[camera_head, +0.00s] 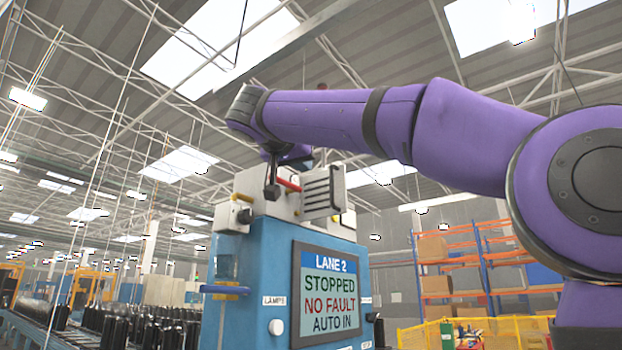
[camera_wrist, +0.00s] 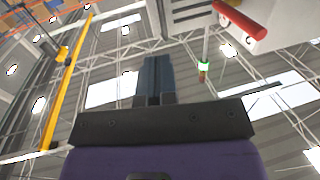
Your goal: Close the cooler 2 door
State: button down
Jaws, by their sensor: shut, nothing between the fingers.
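The cooler box (camera_head: 256,196), pale grey, sits on top of a blue cabinet in the head view. A grey louvred panel, which looks like its door (camera_head: 323,190), stands at an angle at the box's right front; how far open it is, I cannot tell. A red bar (camera_head: 288,184) shows beside it. In the wrist view the louvred panel (camera_wrist: 190,12) and red bar (camera_wrist: 241,20) are at the top edge. My gripper (camera_head: 272,192) is shut and empty, in front of the box and left of the panel; whether it touches the box is unclear. Its fingers (camera_wrist: 154,80) are together.
The blue cabinet (camera_head: 238,300) carries a screen (camera_head: 329,297) reading LANE 2, STOPPED, NO FAULT, AUTO IN. A blue-handled lever (camera_head: 225,290) sticks out on its left. Behind are orange shelves (camera_head: 470,262), a yellow fence (camera_head: 500,330) and a conveyor line at left.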

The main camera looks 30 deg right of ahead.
aim_at(332, 188)
jog(key=x, duration=1.4)
jog(key=shift+r, duration=0.1)
jog(key=shift+s+d, duration=0.1)
